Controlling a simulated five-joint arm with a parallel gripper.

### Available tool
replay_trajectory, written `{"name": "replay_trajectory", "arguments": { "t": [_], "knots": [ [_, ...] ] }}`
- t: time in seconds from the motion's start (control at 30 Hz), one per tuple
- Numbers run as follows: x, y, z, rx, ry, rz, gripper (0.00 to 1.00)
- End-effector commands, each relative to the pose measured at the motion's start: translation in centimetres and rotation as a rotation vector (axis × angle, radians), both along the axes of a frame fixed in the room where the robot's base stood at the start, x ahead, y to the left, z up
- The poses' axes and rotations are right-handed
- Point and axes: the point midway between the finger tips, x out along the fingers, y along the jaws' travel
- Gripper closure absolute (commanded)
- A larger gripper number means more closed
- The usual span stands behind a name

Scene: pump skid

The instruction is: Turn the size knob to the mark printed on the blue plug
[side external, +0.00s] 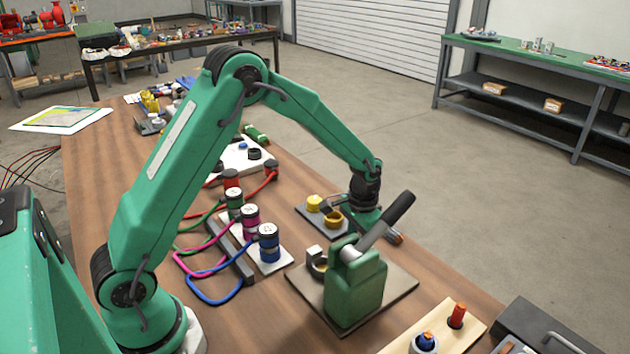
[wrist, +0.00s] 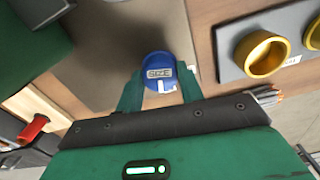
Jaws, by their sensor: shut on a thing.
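My gripper (wrist: 157,88) is shut on a blue round piece, which I take to be the blue plug (wrist: 152,61). The plug's face is toward the wrist camera. It carries a pale label that seems to read SIZE, with a white L-like mark below it, too small to be sure of. In the side view my gripper (side external: 366,219) is near the green pump body (side external: 352,290), partly behind its black-handled lever (side external: 392,216); the held piece is hidden there. I cannot make out a size knob for certain in either view.
Yellow rings (wrist: 262,55) sit on a grey plate to the right in the wrist view. A strip of cabled connectors (side external: 268,243) stands left of the pump. A wooden board (side external: 440,325) with an orange peg (side external: 457,316) lies at the front right. The lever rises close to my gripper.

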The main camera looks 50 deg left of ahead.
Motion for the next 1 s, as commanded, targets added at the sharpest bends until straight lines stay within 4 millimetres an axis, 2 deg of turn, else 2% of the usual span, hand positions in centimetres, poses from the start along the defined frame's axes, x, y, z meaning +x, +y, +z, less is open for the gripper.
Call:
{"name": "replay_trajectory", "arguments": {
  "t": [0.4, 0.9, 0.93, 1.0],
  "knots": [
    [0.02, 0.0, 0.07, 0.0, -0.001, 0.234, 0.85],
    [0.03, 0.0, 0.09, 0.0, -0.001, 0.267, 0.85],
    [0.03, 0.0, 0.09, 0.0, -0.001, 0.267, 0.59],
    [0.03, 0.0, 0.09, 0.0, -0.001, 0.266, 0.45]
  ]
}}
